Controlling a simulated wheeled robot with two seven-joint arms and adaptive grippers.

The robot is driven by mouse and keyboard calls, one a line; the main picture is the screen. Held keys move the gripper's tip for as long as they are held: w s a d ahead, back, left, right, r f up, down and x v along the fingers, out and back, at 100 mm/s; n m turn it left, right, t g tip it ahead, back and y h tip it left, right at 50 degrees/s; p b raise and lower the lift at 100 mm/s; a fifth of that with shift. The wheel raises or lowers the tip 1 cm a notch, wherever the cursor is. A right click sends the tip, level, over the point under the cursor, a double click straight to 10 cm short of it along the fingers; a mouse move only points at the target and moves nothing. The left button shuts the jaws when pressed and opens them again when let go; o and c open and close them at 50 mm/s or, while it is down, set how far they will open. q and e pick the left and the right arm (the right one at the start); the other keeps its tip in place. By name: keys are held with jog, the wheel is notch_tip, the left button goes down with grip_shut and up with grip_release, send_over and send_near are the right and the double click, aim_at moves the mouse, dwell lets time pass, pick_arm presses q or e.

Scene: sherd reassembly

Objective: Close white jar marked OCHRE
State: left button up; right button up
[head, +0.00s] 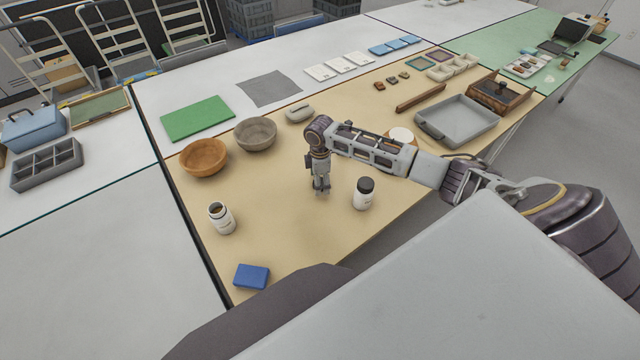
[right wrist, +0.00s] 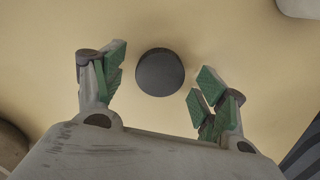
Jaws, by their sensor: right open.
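An open white jar (head: 222,219) with a brownish mouth stands upright at the front left of the tan table. A second white jar (head: 364,195) with a black lid on stands upright to the right. Both labels are too small to read. My right gripper (head: 321,190) points down between the two jars, open and empty. In the right wrist view a round black lid-like disc (right wrist: 160,73) shows on the tan surface, just ahead of and between the open fingers (right wrist: 158,92), not touching them. The head view does not show this disc; my gripper may hide it. My left gripper is not in view.
A blue box (head: 251,276) lies at the front left. A wooden bowl (head: 204,158) and a grey-brown bowl (head: 256,134) stand behind. A grey tray (head: 457,121) is at the right. A white round object (head: 401,135) is partly behind my arm.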

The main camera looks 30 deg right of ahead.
dwell(0.4)
jog(key=c, duration=0.9)
notch_tip(320, 180, up, 10)
dwell(0.5)
dwell(0.3)
